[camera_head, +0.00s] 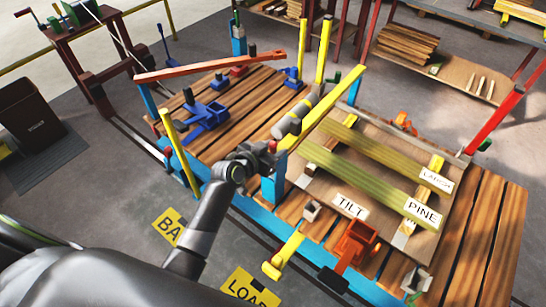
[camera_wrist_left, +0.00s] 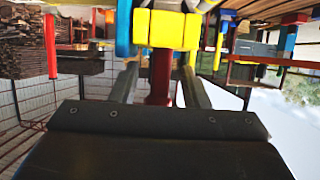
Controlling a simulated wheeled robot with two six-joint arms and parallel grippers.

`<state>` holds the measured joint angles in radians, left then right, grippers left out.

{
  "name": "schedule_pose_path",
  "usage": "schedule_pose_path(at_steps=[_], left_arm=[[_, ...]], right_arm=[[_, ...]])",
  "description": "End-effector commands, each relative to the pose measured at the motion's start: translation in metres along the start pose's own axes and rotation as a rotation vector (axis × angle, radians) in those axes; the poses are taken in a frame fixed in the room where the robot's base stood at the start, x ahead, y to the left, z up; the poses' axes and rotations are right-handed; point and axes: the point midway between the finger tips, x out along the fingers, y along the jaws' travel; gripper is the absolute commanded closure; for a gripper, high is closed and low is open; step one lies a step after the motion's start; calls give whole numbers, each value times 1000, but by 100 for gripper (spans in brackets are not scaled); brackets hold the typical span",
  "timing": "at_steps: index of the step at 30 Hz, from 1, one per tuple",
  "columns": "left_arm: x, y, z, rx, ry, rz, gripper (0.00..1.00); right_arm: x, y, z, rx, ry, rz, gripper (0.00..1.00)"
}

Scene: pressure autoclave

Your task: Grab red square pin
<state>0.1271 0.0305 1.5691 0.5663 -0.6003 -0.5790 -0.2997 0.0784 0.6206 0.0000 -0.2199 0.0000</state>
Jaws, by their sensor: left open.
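My left gripper (camera_head: 262,152) is at the near end of the long yellow beam, beside the blue post, in the head view. In the left wrist view its two fingers (camera_wrist_left: 160,82) are apart, with a red square pin (camera_wrist_left: 160,68) showing between them. Gaps show on both sides of the pin, and its lower end is hidden behind my gripper body. A yellow block (camera_wrist_left: 168,29) sits right above the pin in that view. In the head view a small red spot (camera_head: 272,146) shows at my gripper, probably the pin. My right gripper is not in view.
The long yellow beam (camera_head: 325,108) runs up over the table from my gripper. A yellow post (camera_head: 180,150) stands left of my arm. A blue clamp (camera_head: 207,115), an orange bracket (camera_head: 356,243) and a TILT sign (camera_head: 349,206) are on the table.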

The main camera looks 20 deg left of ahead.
Motion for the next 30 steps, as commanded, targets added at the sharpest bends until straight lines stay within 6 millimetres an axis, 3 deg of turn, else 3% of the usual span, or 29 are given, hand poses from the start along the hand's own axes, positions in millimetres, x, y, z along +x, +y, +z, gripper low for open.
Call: schedule_pose_path(at_steps=[3,12,23,30], left_arm=[[0,0,0,0,0,0,61],[0,0,0,0,0,0,100],[-2,0,-4,1,3,0,100],[-15,0,-37,4,7,0,100]], right_arm=[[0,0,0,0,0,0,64],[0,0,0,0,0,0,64],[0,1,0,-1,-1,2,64],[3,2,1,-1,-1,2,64]])
